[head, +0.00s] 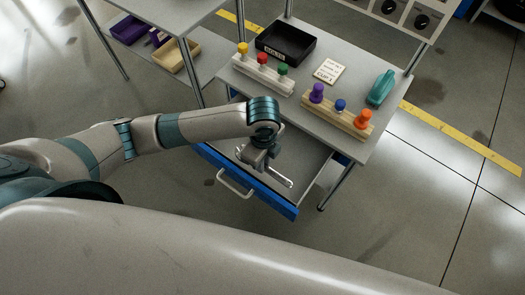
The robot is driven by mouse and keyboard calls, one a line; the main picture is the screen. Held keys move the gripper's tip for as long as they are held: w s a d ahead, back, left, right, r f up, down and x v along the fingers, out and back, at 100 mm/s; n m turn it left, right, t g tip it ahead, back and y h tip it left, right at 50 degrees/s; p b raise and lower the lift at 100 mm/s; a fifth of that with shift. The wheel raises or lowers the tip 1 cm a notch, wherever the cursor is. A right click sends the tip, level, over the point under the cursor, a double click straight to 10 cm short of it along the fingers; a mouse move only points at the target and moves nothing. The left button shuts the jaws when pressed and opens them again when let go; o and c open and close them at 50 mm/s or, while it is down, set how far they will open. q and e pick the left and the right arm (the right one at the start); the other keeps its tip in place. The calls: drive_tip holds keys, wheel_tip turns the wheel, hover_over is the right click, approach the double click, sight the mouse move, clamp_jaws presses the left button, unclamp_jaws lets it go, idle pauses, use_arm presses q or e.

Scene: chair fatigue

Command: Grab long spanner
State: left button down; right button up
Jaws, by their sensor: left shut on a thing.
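My left gripper (262,163) is over the open drawer, pointing down, and is shut on a long silver spanner. The spanner (280,179) sticks out below the fingers towards the lower right, with its other end partly hidden by the gripper. I cannot tell whether it still touches the drawer floor. The drawer (306,164) has a grey inside, a blue front and a pale handle (234,184). My right gripper is not in view.
The grey workbench (345,95) above the drawer holds a black bin (285,42), two racks of coloured knobs (262,73) (340,112), a small sign (329,71) and a teal object (381,87). A shelf with trays (176,54) stands left. Floor at right is clear.

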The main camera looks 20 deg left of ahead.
use_arm(q)
drive_tip(key=shift+s+d+r, duration=0.3)
drive_tip(key=shift+s+r, duration=0.25)
drive_tip(key=shift+s, duration=0.25)
drive_tip(key=shift+s+d+r, duration=0.25)
drive_tip(key=shift+s+r, duration=0.25)
drive_tip(key=shift+s, duration=0.25)
